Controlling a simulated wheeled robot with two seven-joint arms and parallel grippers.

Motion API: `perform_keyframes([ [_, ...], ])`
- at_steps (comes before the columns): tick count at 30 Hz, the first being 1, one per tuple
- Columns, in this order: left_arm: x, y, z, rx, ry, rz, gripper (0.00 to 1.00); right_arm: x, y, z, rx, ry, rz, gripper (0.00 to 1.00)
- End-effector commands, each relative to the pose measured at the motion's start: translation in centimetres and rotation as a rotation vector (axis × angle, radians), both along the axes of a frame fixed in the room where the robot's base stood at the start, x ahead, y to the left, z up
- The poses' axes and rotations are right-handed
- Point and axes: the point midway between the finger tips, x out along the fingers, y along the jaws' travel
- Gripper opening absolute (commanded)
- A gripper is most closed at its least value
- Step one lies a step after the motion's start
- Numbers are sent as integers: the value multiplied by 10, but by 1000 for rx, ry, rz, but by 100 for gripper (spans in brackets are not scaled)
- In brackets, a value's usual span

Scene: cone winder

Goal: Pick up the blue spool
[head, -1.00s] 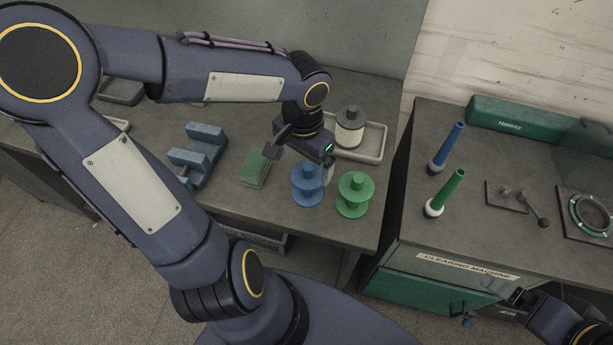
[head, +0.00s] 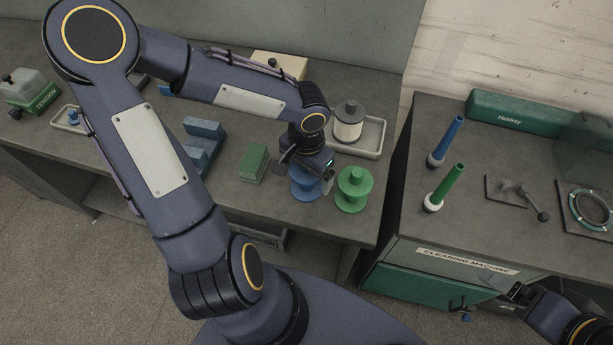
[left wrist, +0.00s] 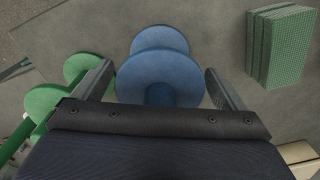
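The blue spool (head: 305,186) stands upright on the left bench, partly hidden by my left gripper in the head view. In the left wrist view the blue spool (left wrist: 160,75) lies between the two open fingers, with space on both sides. My left gripper (head: 306,168) is just above the spool, pointing down, and it also shows in the left wrist view (left wrist: 162,88). It is open and holds nothing.
A green spool (head: 354,188) stands close to the right of the blue one. A green block (head: 254,163) lies to the left. A tray (head: 371,139) with a white-and-grey spool is behind. The clearing machine (head: 455,225) stands across a gap to the right.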

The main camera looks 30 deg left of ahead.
Motion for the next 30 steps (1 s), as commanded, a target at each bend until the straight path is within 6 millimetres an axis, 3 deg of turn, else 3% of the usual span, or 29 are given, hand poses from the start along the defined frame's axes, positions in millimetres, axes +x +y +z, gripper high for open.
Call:
perform_keyframes([
  [2, 0, 0, 0, 0, 0, 0, 82, 0, 0, 0, 0, 0, 0, 93],
  [10, 0, 0, 0, 0, 0, 0, 47, 0, 0, 0, 0, 0, 0, 93],
  [22, 1, 1, 10, 2, -2, 2, 46, 0, 0, 2, 0, 0, 0, 93],
  [27, 1, 0, 37, 3, -7, 2, 46, 0, 0, 8, 0, 0, 0, 93],
  [30, -11, -16, 56, 6, -9, -4, 46, 0, 0, 6, 0, 0, 0, 93],
])
